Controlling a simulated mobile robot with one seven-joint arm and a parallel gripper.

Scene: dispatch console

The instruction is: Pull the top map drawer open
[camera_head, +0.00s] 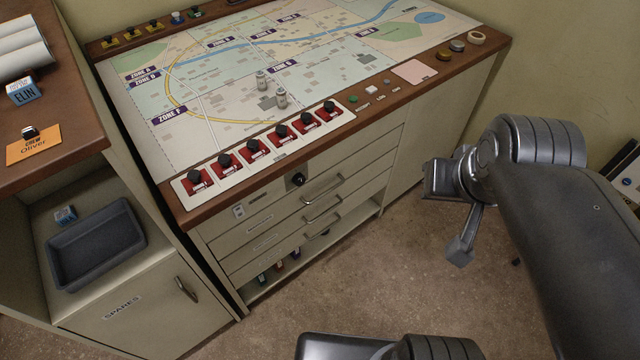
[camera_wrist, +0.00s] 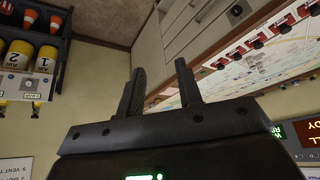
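The map console has a pale cabinet with stacked drawers under its map top. The top map drawer (camera_head: 275,216) appears closed, its front flush with the cabinet. Its silver bar handle (camera_head: 323,188) is below and right of a black knob (camera_head: 298,179). A second drawer handle (camera_head: 322,211) sits just below it. My gripper (camera_head: 446,220) hangs right of the drawers, over the floor and apart from the handles. In the wrist view my gripper (camera_wrist: 160,78) has two black fingers spread with nothing between them. The drawer fronts (camera_wrist: 183,22) show beyond them, inverted.
Red switches (camera_head: 255,150) line the console's front edge. An open shelf with small items lies below the drawers. A spares cabinet (camera_head: 150,318) with a grey tray (camera_head: 97,245) stands at left. The floor (camera_head: 370,270) before the drawers is clear.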

